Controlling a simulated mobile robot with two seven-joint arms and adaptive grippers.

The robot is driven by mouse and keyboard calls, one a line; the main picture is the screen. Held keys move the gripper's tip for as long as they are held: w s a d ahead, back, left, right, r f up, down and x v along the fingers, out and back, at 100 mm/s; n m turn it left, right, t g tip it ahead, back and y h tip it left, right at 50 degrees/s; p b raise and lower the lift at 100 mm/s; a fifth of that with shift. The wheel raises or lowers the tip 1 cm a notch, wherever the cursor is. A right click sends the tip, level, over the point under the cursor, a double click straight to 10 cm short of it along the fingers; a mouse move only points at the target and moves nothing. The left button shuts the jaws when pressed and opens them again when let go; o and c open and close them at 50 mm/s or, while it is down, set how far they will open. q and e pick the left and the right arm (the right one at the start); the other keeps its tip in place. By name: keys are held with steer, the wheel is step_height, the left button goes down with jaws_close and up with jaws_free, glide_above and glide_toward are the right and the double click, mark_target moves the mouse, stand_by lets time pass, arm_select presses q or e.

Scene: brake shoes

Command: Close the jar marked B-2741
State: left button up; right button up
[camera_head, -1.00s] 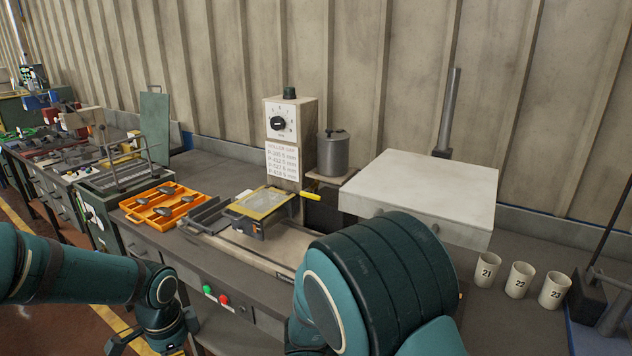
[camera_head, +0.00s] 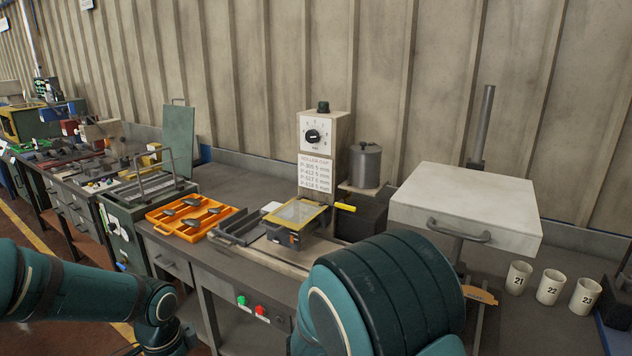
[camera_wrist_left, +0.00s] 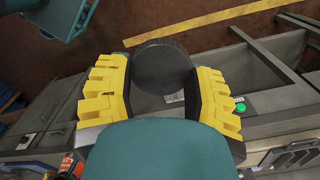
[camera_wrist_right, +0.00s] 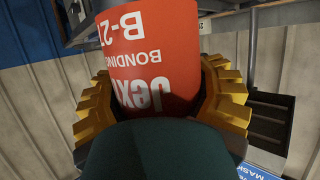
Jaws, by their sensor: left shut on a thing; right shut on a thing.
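My right gripper (camera_wrist_right: 162,100) is shut on a red jar (camera_wrist_right: 155,50) in the right wrist view. Its label shows upside down, with "B-27" readable, "BONDING" and part of a larger name; the rest is cut off or hidden by curvature. My left gripper (camera_wrist_left: 165,88) is shut on a round, flat black lid (camera_wrist_left: 162,65) in the left wrist view. The jar's mouth is not clearly visible. Neither the jar nor the lid shows in the head view, where my arms hide or cut off both grippers.
The bench carries an orange tray (camera_head: 190,229) with dark parts, a dial box (camera_head: 318,140), a grey lidded pot (camera_head: 365,166) and a white-topped box (camera_head: 470,205) with a handle. Numbered cups (camera_head: 549,287) stand at right. A green button (camera_wrist_left: 240,107) shows below the left gripper.

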steer(key=w+d+n+t+y, duration=0.6)
steer(key=w+n+t, duration=0.1)
steer(key=w+n, duration=0.1)
arm_select(q)
steer(key=d+f+n, duration=0.7)
steer(key=d+n, duration=0.2)
steer(key=n, duration=0.2)
steer(key=shift+s+f, duration=0.3)
steer(key=shift+f, duration=0.1)
arm_select(e)
steer(key=s+a+f+n+t+y, duration=0.3)
steer(key=f+n+y, duration=0.3)
steer(key=n+y, duration=0.1)
steer(key=shift+s+a, duration=0.15)
steer(key=shift+a, duration=0.1)
steer(key=s+a+f+n+g+y, duration=0.2)
steer(key=a+n+y, duration=0.6)
steer(key=a, duration=0.6)
steer(key=shift+g+y, duration=0.5)
steer(key=shift+g, duration=0.1)
steer(key=shift+s, duration=0.1)
